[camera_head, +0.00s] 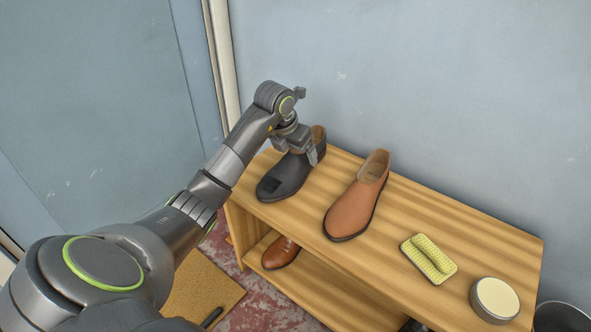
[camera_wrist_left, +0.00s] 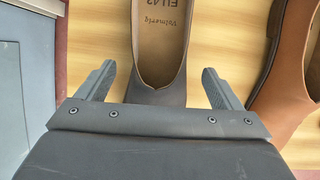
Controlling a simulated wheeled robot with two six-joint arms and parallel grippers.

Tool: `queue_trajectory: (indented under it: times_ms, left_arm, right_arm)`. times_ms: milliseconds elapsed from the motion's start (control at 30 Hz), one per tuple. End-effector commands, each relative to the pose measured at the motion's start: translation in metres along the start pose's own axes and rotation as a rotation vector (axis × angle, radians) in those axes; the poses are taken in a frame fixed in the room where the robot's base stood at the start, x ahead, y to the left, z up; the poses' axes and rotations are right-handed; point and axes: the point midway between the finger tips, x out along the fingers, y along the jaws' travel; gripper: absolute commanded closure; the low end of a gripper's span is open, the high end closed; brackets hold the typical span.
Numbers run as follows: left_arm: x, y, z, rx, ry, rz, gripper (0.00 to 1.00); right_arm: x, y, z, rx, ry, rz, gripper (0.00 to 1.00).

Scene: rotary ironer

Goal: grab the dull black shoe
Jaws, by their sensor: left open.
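The dull black shoe (camera_head: 284,177) stands on the left end of the wooden shelf's top, its toe toward the front left. In the left wrist view the shoe (camera_wrist_left: 161,97) shows its opening and tan insole, marked "EU 42". My left gripper (camera_head: 312,152) is over the shoe and partly hides it in the head view. In the wrist view the open fingers (camera_wrist_left: 161,86) are on either side of the shoe, with a gap visible on each side. Whether they are low enough to touch it cannot be told. My right gripper is not in view.
A brown shoe (camera_head: 355,200) stands to the right on the shelf top (camera_head: 440,215). A yellow-green sponge (camera_head: 428,259) and a round tin (camera_head: 494,299) lie farther right. Another brown shoe (camera_head: 281,253) is on the lower shelf. A wall is close behind.

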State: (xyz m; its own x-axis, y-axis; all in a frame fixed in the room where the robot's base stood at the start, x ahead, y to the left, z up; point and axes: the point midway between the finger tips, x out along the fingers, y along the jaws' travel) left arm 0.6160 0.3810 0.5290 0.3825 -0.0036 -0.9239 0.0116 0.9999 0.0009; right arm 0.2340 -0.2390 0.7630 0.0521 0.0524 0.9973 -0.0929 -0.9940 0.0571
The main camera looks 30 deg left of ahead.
Motion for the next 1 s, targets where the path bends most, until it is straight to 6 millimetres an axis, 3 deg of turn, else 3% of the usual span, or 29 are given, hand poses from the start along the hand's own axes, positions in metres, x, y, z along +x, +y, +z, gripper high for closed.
queue_trajectory:
  times_ms: [33,100,367,800,1000]
  left_arm:
    - [0.0128,-0.0007,-0.0016,-0.002,0.001,-0.002,0.13]
    - [0.0196,-0.0007,-0.0011,-0.001,0.001,-0.002,0.13]
    - [0.0201,-0.0004,0.0004,0.0,-0.001,-0.001,0.14]
    - [0.0202,-0.0002,0.0,0.0,0.0,-0.001,0.71]
    - [0.0192,-0.0002,0.0008,0.0,-0.002,0.0,0.73]
  right_arm:
    - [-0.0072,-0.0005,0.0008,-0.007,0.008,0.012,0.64]
    - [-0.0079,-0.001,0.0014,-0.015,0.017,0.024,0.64]
    - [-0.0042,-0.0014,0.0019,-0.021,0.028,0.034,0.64]
    - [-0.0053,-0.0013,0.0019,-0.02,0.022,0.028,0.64]
    - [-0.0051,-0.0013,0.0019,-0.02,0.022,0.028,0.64]
